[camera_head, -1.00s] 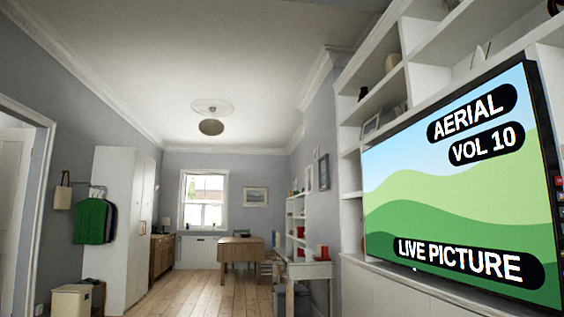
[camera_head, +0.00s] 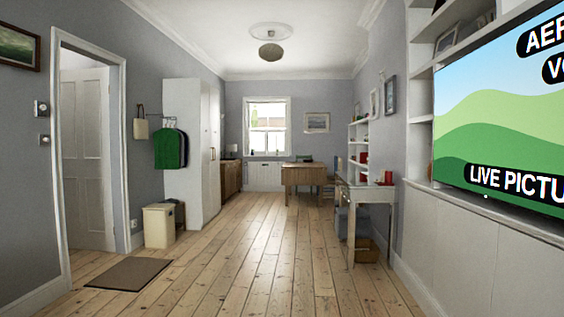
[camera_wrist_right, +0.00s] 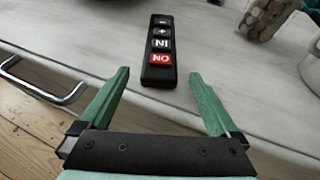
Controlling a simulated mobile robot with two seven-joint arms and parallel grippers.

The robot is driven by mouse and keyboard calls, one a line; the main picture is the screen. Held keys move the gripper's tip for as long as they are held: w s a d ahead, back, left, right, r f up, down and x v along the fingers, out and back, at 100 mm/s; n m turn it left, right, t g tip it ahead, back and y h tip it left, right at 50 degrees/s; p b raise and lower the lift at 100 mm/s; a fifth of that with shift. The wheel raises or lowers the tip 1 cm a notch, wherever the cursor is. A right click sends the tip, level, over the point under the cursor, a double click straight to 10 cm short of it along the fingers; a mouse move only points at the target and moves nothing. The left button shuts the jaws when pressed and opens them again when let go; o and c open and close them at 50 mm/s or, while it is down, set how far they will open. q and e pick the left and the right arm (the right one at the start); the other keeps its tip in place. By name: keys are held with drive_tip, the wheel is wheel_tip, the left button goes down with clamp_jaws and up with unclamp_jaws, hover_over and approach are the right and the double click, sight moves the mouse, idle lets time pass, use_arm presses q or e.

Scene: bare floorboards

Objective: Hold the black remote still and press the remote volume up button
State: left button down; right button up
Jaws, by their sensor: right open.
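The black remote (camera_wrist_right: 159,77) lies on a pale wooden surface in the right wrist view, just beyond and between my fingertips. Its top face shows a red button (camera_wrist_right: 161,59) at the near end. Further up are a button marked "IN", one with a plus sign (camera_wrist_right: 162,31) and another at the far end. My right gripper (camera_wrist_right: 160,75) is open and empty, its green fingers on either side of the remote's near end. I cannot tell whether they touch the surface. In the head view a television (camera_head: 500,130) shows a green landscape with "LIVE PICTURE". My left gripper is not in view.
A jar (camera_wrist_right: 262,18) stands at the back right of the surface. A metal handle (camera_wrist_right: 45,85) sticks out at the left. In the head view, a white desk (camera_head: 375,195) stands along the right wall, and a mat (camera_head: 129,273) lies near the doorway. The middle floor is clear.

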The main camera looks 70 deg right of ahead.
drive_tip(key=v, duration=1)
drive_tip(key=shift+s+d+r, duration=0.2)
drive_tip(key=shift+s, duration=0.1)
